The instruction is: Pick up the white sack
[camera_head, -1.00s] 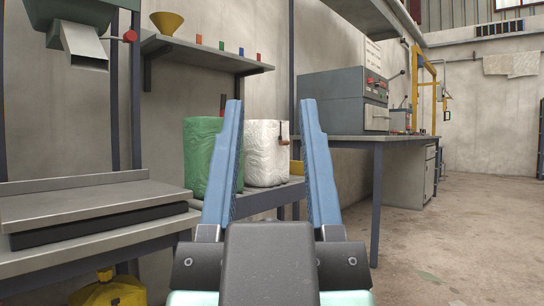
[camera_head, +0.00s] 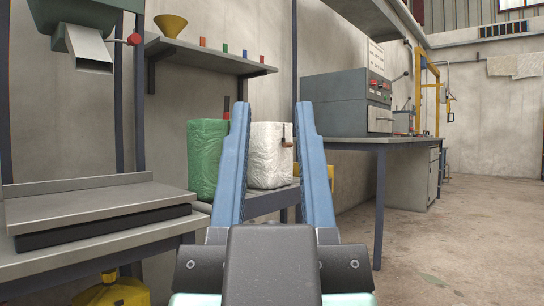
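The white sack (camera_head: 268,160) stands upright on a low grey bench, right beside a green sack (camera_head: 207,160). My gripper (camera_head: 272,108) has two blue fingers spread wide apart and holds nothing. In the picture the white sack shows between the fingers, but it stands farther away, beyond the fingertips. The left finger covers the gap between the two sacks. A small tool with a dark handle (camera_head: 286,138) shows in front of the white sack's right edge.
A metal-topped table (camera_head: 90,208) with a hopper chute (camera_head: 88,48) above is at the left. A shelf (camera_head: 210,58) with a yellow funnel hangs above the sacks. A workbench (camera_head: 375,141) bearing a grey machine stands right. Open floor (camera_head: 450,240) lies at the lower right.

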